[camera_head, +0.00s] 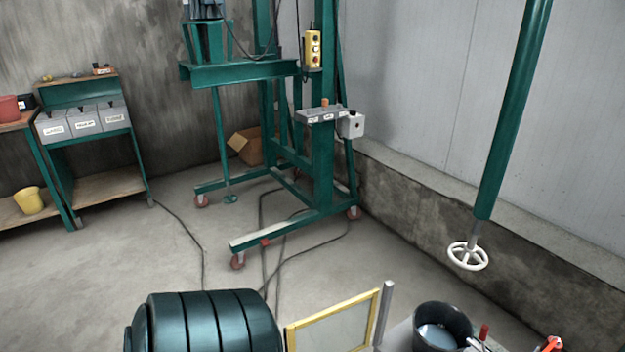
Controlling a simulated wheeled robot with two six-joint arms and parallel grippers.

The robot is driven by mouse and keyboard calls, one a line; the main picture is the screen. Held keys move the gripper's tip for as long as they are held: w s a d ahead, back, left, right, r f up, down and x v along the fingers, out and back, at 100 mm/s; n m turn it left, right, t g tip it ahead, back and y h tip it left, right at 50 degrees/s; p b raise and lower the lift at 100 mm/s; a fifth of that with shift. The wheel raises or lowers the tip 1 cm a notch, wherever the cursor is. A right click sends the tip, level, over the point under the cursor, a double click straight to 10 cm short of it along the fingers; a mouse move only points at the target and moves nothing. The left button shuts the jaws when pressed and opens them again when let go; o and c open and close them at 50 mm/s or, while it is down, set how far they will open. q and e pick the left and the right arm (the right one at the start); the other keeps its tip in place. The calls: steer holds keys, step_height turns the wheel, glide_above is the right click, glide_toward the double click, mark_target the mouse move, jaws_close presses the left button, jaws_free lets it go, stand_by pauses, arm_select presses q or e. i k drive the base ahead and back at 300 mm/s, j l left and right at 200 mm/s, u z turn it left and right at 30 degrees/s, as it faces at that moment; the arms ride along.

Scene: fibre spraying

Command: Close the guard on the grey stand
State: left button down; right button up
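The guard (334,326) is a clear panel in a yellow frame at the bottom middle. It stands upright beside a short grey post (385,312) and extends out to the left of it, so it looks swung open. The grey stand (398,338) shows only in part at the bottom edge, right of the post. A black bucket (425,312) with pale liquid is on or at the stand. The guard's lower part is cut off by the picture edge. Neither of my grippers shows.
A ribbed dark green drum (205,322) is left of the guard. A red-handled item (484,332) and an orange-red part (550,344) lie right of the bucket. A green pole with a white handwheel (467,256) hangs at right. Cables (290,255) cross the floor.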

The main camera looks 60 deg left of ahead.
mark_target(289, 335)
steer(key=j+z, duration=0.1)
steer(key=j, duration=0.3)
steer(key=k+j+z, duration=0.1)
steer(key=j, duration=0.35)
steer(key=k+j, duration=0.1)
steer(key=j, duration=0.3)
steer(key=j+z, duration=0.15)
steer(key=j, duration=0.25)
steer(key=k+j+z, duration=0.1)
steer(key=j, duration=0.3)
steer(key=k+j+z, duration=0.1)
steer(key=j, duration=0.3)
steer(key=k+j+z, duration=0.1)
steer(key=j, duration=0.25)
steer(key=k+j, duration=0.1)
steer(key=j, duration=0.25)
steer(key=k+j, duration=0.1)
steer(key=j, duration=0.2)
steer(key=j+z, duration=0.1)
steer(key=j, duration=0.25)
steer(key=k, duration=0.05)
